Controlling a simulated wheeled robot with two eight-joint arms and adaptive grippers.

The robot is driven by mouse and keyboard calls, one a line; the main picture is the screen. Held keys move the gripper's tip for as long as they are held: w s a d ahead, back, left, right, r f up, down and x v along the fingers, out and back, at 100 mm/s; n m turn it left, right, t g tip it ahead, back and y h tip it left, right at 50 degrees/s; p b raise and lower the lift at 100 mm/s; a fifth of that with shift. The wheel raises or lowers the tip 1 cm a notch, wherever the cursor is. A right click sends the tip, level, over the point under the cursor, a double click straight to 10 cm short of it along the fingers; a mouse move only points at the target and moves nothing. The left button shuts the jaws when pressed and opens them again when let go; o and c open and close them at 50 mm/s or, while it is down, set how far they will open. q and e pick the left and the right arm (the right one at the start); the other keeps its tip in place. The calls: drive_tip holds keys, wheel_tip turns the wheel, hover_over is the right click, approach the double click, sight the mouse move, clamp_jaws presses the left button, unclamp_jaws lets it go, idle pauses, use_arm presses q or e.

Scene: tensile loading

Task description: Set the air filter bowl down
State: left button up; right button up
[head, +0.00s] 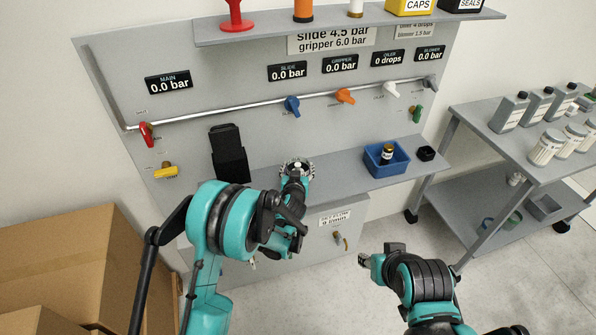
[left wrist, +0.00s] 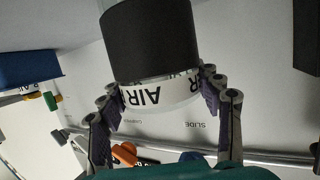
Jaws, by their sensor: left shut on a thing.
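The air filter bowl (left wrist: 150,45) is upside down in the left wrist view, with a wide black band and a white label reading "AIR". My left gripper (left wrist: 162,98) is shut on it, one finger on each side. In the head view my left gripper (head: 296,172) is over the front of the wall shelf (head: 335,184); the bowl is mostly hidden there, and I cannot tell whether it touches the shelf. My right gripper (head: 368,261) is low in front of the panel, away from the shelf; its finger opening is unclear.
A blue bin (head: 386,168) holding a small bottle and a small black box (head: 425,153) stand right on the shelf. A black holder (head: 229,153) is to the left. Valves line the panel (head: 240,60). A grey cart (head: 540,165) with bottles is right, cardboard boxes (head: 75,260) left.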

use_arm(q)
drive_tip(key=shift+r, duration=0.15)
drive_tip(key=o, duration=1.7)
drive_tip(key=shift+c, duration=0.2)
